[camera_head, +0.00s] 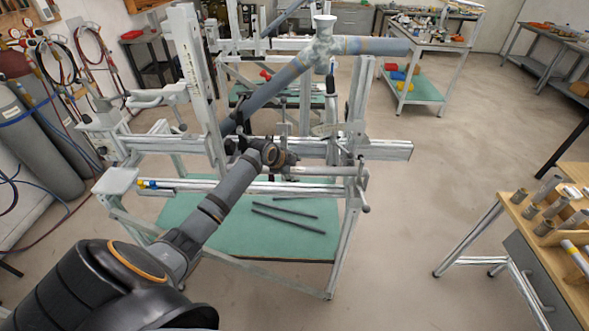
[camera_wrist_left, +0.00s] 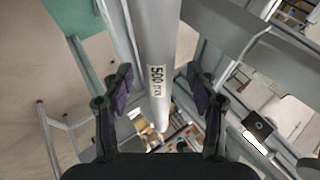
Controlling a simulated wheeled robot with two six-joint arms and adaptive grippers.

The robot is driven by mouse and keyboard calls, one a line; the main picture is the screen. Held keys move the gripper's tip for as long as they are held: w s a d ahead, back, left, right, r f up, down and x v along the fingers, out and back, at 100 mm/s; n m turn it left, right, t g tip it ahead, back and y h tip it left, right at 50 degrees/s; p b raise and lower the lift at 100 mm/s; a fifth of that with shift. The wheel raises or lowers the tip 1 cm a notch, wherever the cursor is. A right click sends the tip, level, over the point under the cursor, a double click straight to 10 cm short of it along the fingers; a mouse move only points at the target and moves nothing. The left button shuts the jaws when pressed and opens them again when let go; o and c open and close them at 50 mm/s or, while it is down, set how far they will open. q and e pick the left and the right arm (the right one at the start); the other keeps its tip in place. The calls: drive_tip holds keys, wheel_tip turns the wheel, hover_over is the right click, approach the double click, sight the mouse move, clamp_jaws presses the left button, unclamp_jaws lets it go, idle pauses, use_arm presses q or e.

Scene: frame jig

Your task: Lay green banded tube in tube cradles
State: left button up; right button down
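My left gripper (camera_head: 281,158) is over the front rail of the metal frame in the head view. In the left wrist view its two dark fingers (camera_wrist_left: 158,92) stand apart, so it is open. A grey tube marked 500 mm (camera_wrist_left: 158,45) runs between the fingers, with a gap on each side; I cannot tell its depth from them. No green band shows on it. In the head view a long pale bar (camera_head: 215,187) with a yellow and blue end lies along the frame's front. I cannot make out the tube cradles for certain. My right gripper is not in view.
A large grey pipe assembly (camera_head: 273,88) slants across the frame. Dark rods lie on the green lower shelf (camera_head: 240,235). A wooden bench (camera_head: 557,290) with short tubes stands at the right. Gas cylinders (camera_head: 42,150) stand at the left. The floor between frame and bench is clear.

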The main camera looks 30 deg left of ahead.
use_arm(q)
drive_tip(key=v, duration=1.2)
